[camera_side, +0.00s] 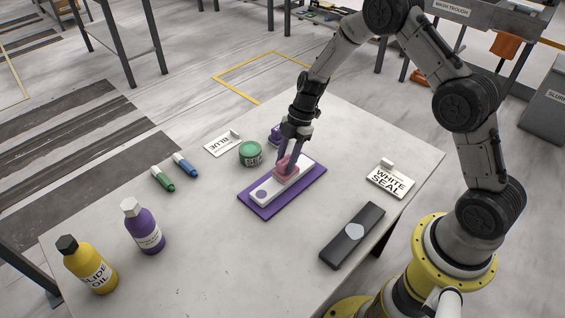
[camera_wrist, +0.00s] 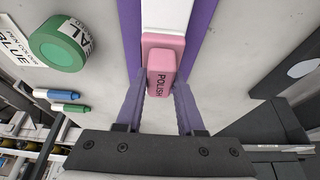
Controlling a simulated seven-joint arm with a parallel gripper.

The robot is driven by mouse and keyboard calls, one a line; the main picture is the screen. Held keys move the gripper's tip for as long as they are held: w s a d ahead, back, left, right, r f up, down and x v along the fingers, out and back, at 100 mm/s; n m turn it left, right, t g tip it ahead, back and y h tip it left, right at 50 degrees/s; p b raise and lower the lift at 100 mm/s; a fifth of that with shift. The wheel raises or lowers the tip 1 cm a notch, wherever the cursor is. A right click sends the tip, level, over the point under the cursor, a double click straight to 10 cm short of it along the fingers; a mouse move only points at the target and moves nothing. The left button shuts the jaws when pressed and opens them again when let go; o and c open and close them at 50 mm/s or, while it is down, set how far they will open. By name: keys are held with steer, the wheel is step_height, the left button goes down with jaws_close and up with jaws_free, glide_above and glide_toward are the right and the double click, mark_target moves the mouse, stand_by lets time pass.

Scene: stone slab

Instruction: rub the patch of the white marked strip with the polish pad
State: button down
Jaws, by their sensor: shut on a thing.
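The white strip (camera_side: 296,174) lies on a purple mat (camera_side: 291,201) in the middle of the slab. A round purple patch (camera_side: 262,194) marks its near-left end in the side view. My gripper (camera_side: 287,162) has purple fingers and is shut on the pink polish pad (camera_side: 285,170), which is lettered POLISH in the wrist view (camera_wrist: 158,70). The pad is over the strip, up and right of the patch in the side view. I cannot tell whether it touches the strip. The strip (camera_wrist: 167,14) also shows ahead of the pad in the wrist view; the patch is not visible there.
A dark strip with a pale grey patch (camera_side: 354,231) lies to the right. The front middle is clear.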

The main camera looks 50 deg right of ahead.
steer(key=shift+d+f, duration=0.15)
steer(key=shift+d, duration=1.2)
steer(key=shift+s+a, duration=0.1)
steer(key=shift+a, duration=1.8)
steer(key=shift+a+r, duration=0.15)
steer(key=shift+a, duration=0.75)
steer(key=shift+a+r, duration=0.1)
steer(key=shift+a, duration=0.75)
steer(key=shift+d+f, duration=0.2)
steer(key=shift+d, duration=1.65)
steer(key=shift+d+f, duration=0.15)
steer(key=shift+d, duration=1.65)
steer(key=shift+s+a, duration=0.1)
steer(key=shift+a, duration=1.8)
steer(key=shift+a+r, duration=0.2)
steer(key=shift+a, duration=1.6)
steer(key=shift+w+d+r, duration=0.1)
steer(key=shift+d, duration=0.95)
steer(key=shift+w+d, duration=0.1)
steer(key=shift+d, duration=0.9)
steer(key=shift+d+f, duration=0.15)
steer(key=shift+d, duration=0.7)
steer(key=shift+d+f, duration=0.1)
steer(key=shift+d, duration=0.7)
